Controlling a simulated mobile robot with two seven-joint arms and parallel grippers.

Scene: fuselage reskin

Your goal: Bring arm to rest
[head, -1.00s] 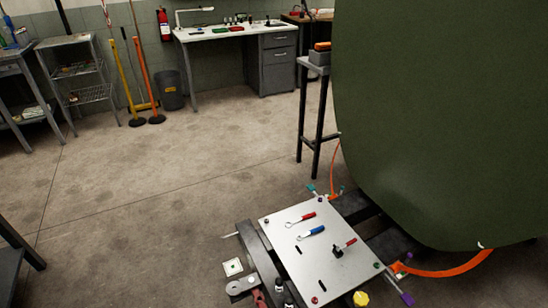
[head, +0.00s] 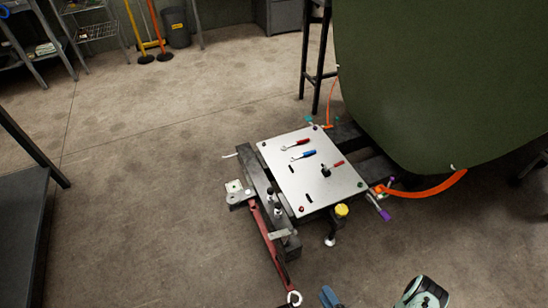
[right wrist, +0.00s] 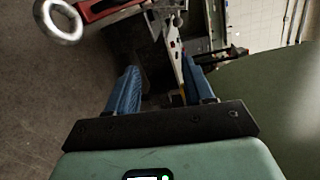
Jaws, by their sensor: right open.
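My right gripper (head: 332,297) shows at the bottom edge of the head view, with a blue finger and part of its pale green housing. In the right wrist view, the two blue fingers of my right gripper (right wrist: 160,82) stand apart with nothing held between them. It is in front of the cart with the metal plate (head: 285,178), apart from it. My left gripper is not in view.
Tools with red and blue handles (head: 302,155) lie on the plate. A red bar with a ring end (head: 294,298) reaches toward my right gripper; the ring (right wrist: 58,22) shows large in the wrist view. A green fuselage panel (head: 440,80) stands right.

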